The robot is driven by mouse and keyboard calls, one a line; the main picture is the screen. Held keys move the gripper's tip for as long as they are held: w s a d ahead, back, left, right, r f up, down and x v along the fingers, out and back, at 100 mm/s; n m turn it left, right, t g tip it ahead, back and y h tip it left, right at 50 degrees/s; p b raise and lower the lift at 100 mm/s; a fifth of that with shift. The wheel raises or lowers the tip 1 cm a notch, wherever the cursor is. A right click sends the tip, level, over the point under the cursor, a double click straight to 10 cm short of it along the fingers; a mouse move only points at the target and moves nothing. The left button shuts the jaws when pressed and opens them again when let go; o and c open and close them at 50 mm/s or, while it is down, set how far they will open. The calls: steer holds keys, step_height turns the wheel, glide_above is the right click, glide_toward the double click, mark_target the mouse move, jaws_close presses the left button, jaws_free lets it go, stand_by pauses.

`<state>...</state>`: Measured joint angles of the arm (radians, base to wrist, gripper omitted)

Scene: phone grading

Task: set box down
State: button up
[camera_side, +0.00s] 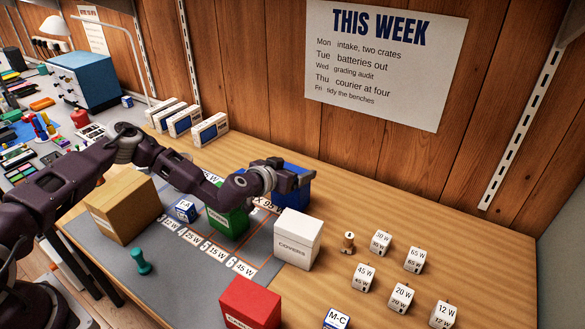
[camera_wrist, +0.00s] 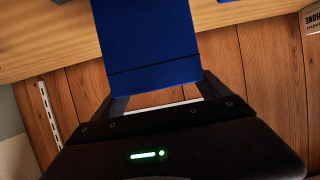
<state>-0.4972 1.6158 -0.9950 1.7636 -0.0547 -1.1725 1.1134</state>
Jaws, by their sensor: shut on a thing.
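My gripper (camera_side: 302,178) is shut on a blue box (camera_side: 291,194), near the far right edge of the grey mat (camera_side: 185,262). The box's front is partly hidden by my gripper and the white box. In the wrist view the blue box (camera_wrist: 150,48) fills the space between my gripper's fingers (camera_wrist: 158,90). I cannot tell whether its underside touches the surface. A green box (camera_side: 228,218) stands on the mat to its left. A white box marked COVERS (camera_side: 297,240) stands in front of it.
A cardboard box (camera_side: 121,208), a small blue-and-white cube (camera_side: 185,210) and a teal stamp-like piece (camera_side: 141,262) are on the mat. A red box (camera_side: 250,303) is at the front. Several white wattage cubes (camera_side: 402,297) stand at right. The wooden bench behind the blue box is clear.

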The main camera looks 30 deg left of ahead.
steer(key=shift+f, duration=0.1)
steer(key=o, duration=1.9)
